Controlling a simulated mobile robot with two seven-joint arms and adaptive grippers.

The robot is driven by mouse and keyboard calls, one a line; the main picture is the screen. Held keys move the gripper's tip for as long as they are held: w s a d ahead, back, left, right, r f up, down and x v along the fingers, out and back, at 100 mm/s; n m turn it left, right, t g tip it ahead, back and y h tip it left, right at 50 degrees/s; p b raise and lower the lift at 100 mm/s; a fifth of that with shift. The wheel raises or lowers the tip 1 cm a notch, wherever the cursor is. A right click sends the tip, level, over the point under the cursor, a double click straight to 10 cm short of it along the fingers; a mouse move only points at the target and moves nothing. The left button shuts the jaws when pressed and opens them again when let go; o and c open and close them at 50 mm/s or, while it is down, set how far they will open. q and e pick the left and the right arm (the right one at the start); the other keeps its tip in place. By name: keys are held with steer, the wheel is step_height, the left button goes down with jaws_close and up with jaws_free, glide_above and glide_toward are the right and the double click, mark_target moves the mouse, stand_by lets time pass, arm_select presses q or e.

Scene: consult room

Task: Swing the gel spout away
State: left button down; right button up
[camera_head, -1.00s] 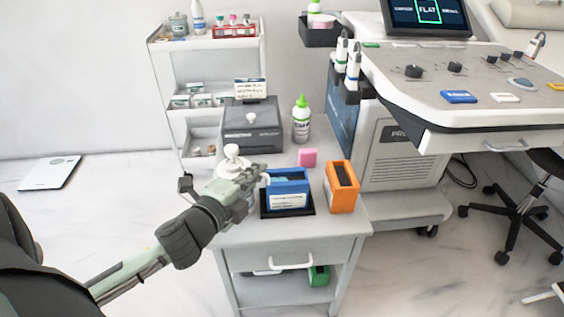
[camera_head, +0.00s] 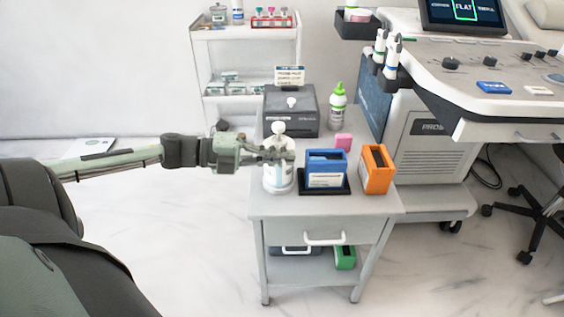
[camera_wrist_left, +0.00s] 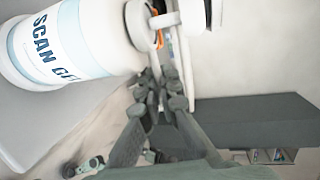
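The white gel pump bottle (camera_head: 278,180) stands upright at the left front of the grey cabinet top, left of the blue box. Its white pump head (camera_head: 278,128) shows above my left gripper (camera_head: 284,156), which is across the bottle's upper part. The spout is not clear in the head view; my gripper may hide it. In the left wrist view, the bottle labelled SCAN GEL (camera_wrist_left: 60,45) fills the upper left. The fingers (camera_wrist_left: 163,88) are close together beside the bottle's neck and white pump parts; I see nothing clearly clamped between them. My right gripper is out of view.
The blue box (camera_head: 325,168) sits in a black tray (camera_head: 328,188), with an orange box (camera_head: 376,168) to its right. The ultrasound machine (camera_head: 432,140) is at right.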

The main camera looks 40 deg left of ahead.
arm_select(q)
steer(key=shift+s+a+m+g+h, duration=0.25)
steer(key=shift+a+m+g+h, duration=0.1)
steer(key=shift+m+g+h, duration=0.4)
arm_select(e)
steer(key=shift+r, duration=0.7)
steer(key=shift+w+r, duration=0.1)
arm_select(q)
steer(key=c, duration=1.7)
jaws_free()
steer(key=shift+s, duration=0.1)
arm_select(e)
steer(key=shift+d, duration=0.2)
arm_select(q)
steer(key=v, duration=1.1)
steer(key=shift+a+r, duration=0.15)
steer(key=shift+a, duration=0.25)
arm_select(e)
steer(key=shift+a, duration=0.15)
arm_select(q)
steer(key=shift+s, duration=0.1)
